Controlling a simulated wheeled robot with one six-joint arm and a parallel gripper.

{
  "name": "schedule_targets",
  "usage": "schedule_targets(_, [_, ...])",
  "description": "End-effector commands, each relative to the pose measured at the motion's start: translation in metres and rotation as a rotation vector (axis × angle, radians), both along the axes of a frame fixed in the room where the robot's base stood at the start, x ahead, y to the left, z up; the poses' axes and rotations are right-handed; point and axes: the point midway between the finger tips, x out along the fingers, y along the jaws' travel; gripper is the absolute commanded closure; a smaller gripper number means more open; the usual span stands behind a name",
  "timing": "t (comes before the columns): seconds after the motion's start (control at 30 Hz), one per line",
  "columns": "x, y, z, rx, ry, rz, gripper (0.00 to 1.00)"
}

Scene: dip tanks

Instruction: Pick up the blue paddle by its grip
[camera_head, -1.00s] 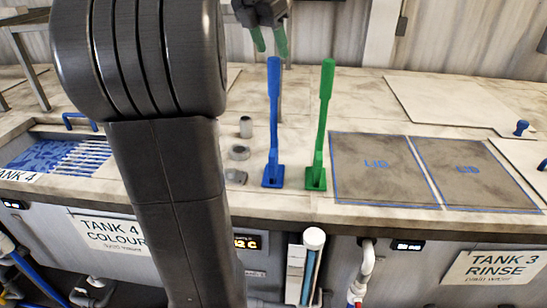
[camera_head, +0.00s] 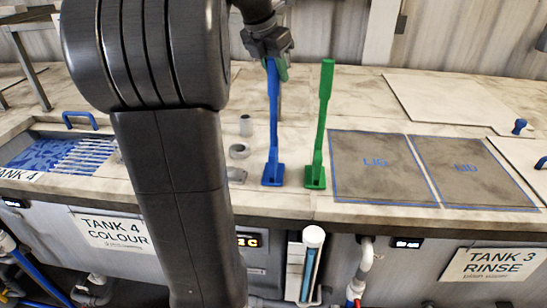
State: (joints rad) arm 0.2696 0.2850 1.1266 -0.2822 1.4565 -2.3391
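The blue paddle (camera_head: 273,120) stands nearly upright on the counter, with its square blue foot (camera_head: 273,175) near the front edge and its grip at the top. My gripper (camera_head: 275,70) is at the top end of the grip, pointing down. One green fingertip shows just right of the grip; the other is mostly hidden. I cannot tell whether the fingers touch the grip or are closed on it.
A green paddle (camera_head: 320,125) stands close to the right of the blue one. Small grey round pieces (camera_head: 240,151) lie to the left. Blue-outlined lids (camera_head: 378,168) lie flat at right. Tank 4 (camera_head: 62,152) is open at far left. My arm covers the left middle.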

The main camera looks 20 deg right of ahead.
Motion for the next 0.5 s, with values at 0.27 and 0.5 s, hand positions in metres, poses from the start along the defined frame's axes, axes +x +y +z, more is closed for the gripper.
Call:
schedule_targets(0.27, [-0.0001,0.0,0.0004,0.0,0.0,0.0,1.0])
schedule_targets(0.5, [-0.0001,-0.0001,0.0015,-0.001,-0.002,-0.001,1.0])
